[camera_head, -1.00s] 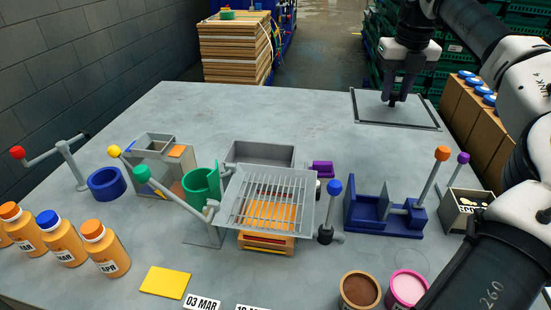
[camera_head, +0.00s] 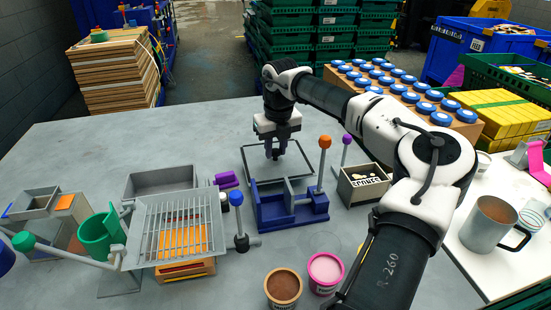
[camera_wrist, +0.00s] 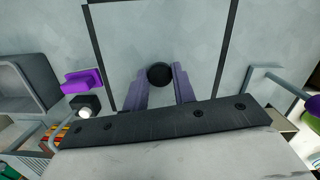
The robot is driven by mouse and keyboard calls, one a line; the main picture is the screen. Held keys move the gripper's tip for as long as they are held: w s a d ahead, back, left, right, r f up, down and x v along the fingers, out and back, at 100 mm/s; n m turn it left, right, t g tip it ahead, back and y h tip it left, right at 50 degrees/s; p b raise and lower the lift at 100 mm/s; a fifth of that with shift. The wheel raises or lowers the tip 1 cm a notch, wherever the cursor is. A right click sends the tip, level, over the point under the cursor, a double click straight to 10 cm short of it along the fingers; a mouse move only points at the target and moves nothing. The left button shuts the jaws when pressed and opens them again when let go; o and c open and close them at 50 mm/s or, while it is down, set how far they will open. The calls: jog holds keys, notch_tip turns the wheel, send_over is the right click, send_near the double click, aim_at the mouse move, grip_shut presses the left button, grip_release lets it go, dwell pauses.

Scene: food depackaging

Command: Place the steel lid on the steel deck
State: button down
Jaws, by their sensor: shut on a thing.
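The steel lid (camera_head: 290,168) is a flat grey square plate with a dark rim. It is at the back right part of the grey steel deck (camera_head: 130,135), behind the blue fixture. My gripper (camera_head: 275,156) points down over the lid's middle. In the wrist view, my gripper (camera_wrist: 160,80) has its purple fingers shut on the black round knob of the lid (camera_wrist: 125,45). The lid looks level and at or close to the deck surface; I cannot tell whether it touches.
The blue fixture (camera_head: 290,209) with an orange-knobbed lever stands close in front of the lid. A box of mushrooms (camera_head: 365,186) is to the right. A purple block (camera_head: 227,180), a grey tray (camera_head: 160,181) and a wire rack (camera_head: 175,230) are to the left. Deck behind is clear.

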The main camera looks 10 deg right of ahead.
aim_at(276, 157)
jog(key=shift+f+p, duration=0.45)
jog(key=shift+f, duration=1.7)
jog(key=shift+f, duration=0.1)
jog(key=c, duration=1.1)
grip_release()
jog(key=shift+f, duration=0.1)
jog(key=shift+c, duration=0.2)
notch_tip(276, 157, up, 12)
jog(key=s+b, duration=0.1)
jog(key=b, duration=0.1)
jog(key=shift+s+d+r, duration=0.15)
jog(key=shift+s+r, duration=0.05)
